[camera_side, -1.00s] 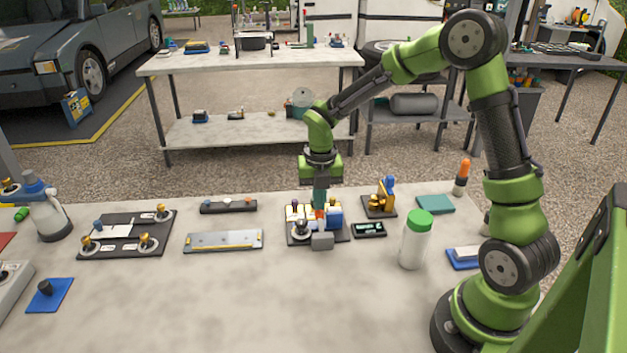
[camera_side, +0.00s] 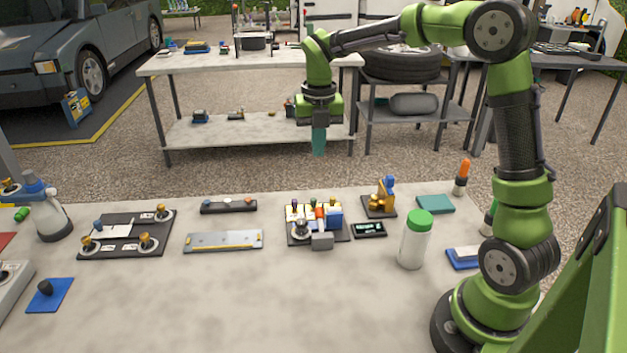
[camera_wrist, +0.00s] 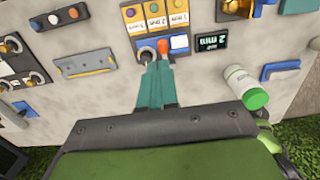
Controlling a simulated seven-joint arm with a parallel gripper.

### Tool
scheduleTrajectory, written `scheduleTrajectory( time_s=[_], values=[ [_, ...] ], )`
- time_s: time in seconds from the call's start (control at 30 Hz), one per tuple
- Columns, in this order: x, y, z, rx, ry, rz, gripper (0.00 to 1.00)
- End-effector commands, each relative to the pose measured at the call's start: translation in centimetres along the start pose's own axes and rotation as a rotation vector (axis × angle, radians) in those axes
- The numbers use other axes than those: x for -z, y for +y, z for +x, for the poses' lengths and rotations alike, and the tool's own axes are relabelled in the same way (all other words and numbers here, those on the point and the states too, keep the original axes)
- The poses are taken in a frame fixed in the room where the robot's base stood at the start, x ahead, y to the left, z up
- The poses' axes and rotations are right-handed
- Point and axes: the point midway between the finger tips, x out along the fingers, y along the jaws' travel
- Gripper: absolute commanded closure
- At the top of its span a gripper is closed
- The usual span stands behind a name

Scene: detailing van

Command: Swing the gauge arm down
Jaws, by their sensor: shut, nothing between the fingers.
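The gauge station (camera_side: 293,238) is a dark plate on the table, with several labelled tiles with coloured knobs at its back. A short orange-tipped lever (camera_side: 320,213), which looks like the gauge arm, stands beside a blue block (camera_side: 334,217), behind a grey block (camera_side: 322,241). A round metal knob (camera_side: 301,228) is to its left. In the wrist view the orange lever (camera_wrist: 163,47) shows just beyond my fingertips; its exact tilt is unclear. My gripper (camera_side: 319,152) is shut and empty, pointing down high above the station, touching nothing.
A small display (camera_side: 369,230), reading "2 mm" in the wrist view (camera_wrist: 212,42), lies right of the station. A green-capped white bottle (camera_side: 413,243) stands front right. A yellow-blue fixture (camera_side: 382,202) is behind.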

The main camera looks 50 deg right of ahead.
Motion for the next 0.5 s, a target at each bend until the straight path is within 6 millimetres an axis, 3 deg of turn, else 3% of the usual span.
scheduleTrajectory(
  time_s=[0.07,0.17,0.5],
  values=[
    [0.9,0.9,-0.6,-0.001,-0.008,-0.031,1.00],
    [2.1,1.7,-0.8,-0.001,-0.020,0.069,1.00],
    [4.9,3.1,-0.6,-0.038,-0.056,0.903,1.00]
  ],
)
